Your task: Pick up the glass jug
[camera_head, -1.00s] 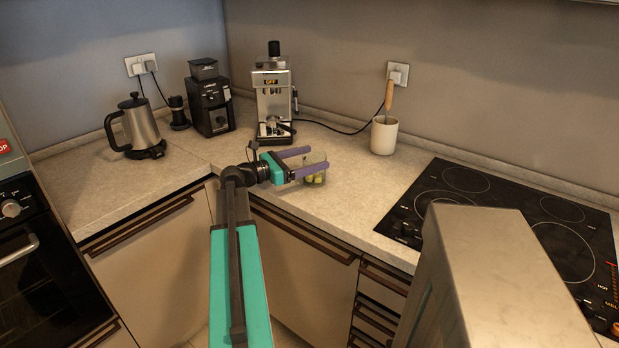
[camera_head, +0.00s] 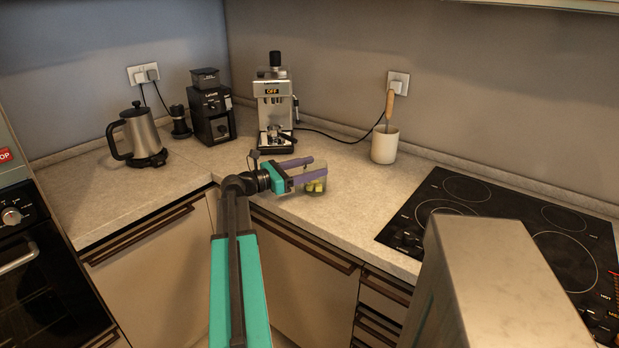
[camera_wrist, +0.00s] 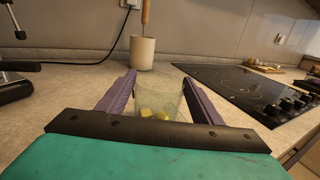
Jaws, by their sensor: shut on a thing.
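The glass jug (camera_head: 316,179) is clear, with several yellow-green pieces in its bottom, at the counter's inner corner in the head view. In the wrist view the jug (camera_wrist: 159,94) stands upright between the two purple fingers. My gripper (camera_head: 308,169) is shut on the jug, one finger on each side of it. In the wrist view my gripper (camera_wrist: 158,92) reaches forward around the jug's body. I cannot tell whether the jug's base touches the counter.
A white crock (camera_head: 385,145) with a wooden-handled tool stands behind to the right. The black cooktop (camera_head: 510,235) is at the right. An espresso machine (camera_head: 274,108), a coffee grinder (camera_head: 212,112) and a kettle (camera_head: 140,136) stand at the back and left. Counter between jug and cooktop is clear.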

